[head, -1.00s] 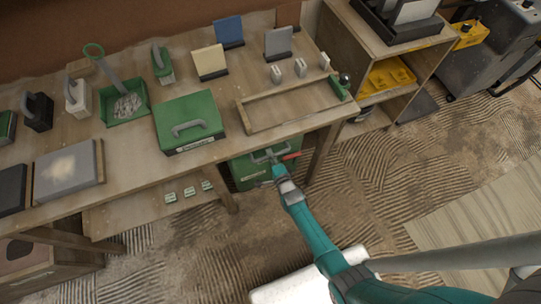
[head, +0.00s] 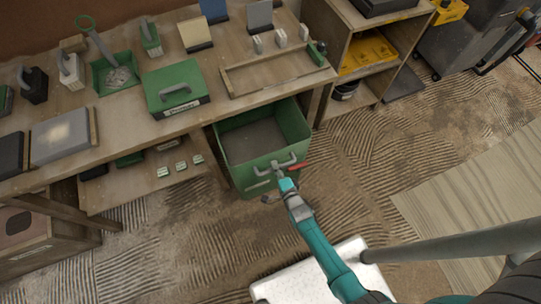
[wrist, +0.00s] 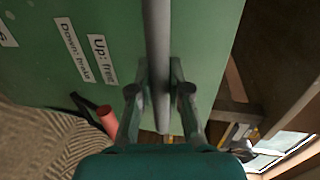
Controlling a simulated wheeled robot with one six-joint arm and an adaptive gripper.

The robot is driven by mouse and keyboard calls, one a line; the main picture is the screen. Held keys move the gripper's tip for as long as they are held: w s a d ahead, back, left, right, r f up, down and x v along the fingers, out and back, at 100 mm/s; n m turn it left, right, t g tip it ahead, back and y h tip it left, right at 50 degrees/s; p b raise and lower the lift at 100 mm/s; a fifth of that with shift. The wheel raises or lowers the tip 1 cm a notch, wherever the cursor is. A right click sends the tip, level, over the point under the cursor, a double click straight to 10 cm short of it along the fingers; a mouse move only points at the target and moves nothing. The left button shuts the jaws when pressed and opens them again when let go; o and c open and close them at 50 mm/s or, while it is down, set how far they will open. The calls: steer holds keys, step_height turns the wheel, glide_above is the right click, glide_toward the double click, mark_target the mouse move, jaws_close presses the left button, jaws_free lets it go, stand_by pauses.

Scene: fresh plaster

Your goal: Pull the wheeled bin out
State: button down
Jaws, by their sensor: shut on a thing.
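The green wheeled bin (head: 258,146) stands on the floor, its open top now out in front of the workbench and its rear part by the bench's front edge. It looks empty inside. A grey bar handle (head: 292,160) is on its front, with a red-tipped lever (head: 298,167) beside it. My gripper (head: 279,170) is shut on the handle. In the wrist view the gripper (wrist: 160,92) has its fingers on both sides of the grey handle (wrist: 157,45). The green front (wrist: 120,25) carries labels reading "Up: free" and "Down: brake". The wheels are hidden.
The workbench (head: 215,118) holds a green case (head: 165,98), a wooden tray frame (head: 275,83) and several tools. A shelf unit (head: 345,50) stands right of the bin. Ridged floor (head: 370,170) is open to the right. A table leg stands at left.

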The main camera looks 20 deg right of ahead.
steer(key=f+v, duration=0.2)
steer(key=v, duration=0.9)
steer(key=s+f+v, duration=0.1)
steer(key=f+v, duration=0.1)
steer(key=v, duration=1)
steer(key=shift+s+f, duration=0.15)
steer(key=shift+f, duration=0.35)
steer(key=c, duration=1.1)
jaws_free()
steer(key=shift+s, duration=0.1)
steer(key=shift+r, duration=0.15)
steer(key=o, duration=0.4)
step_height(320, 180, up, 6)
steer(key=shift+f, duration=0.1)
step_height(320, 180, up, 3)
steer(key=shift+f, duration=0.25)
steer(key=c, duration=0.4)
steer(key=shift+r, duration=0.75)
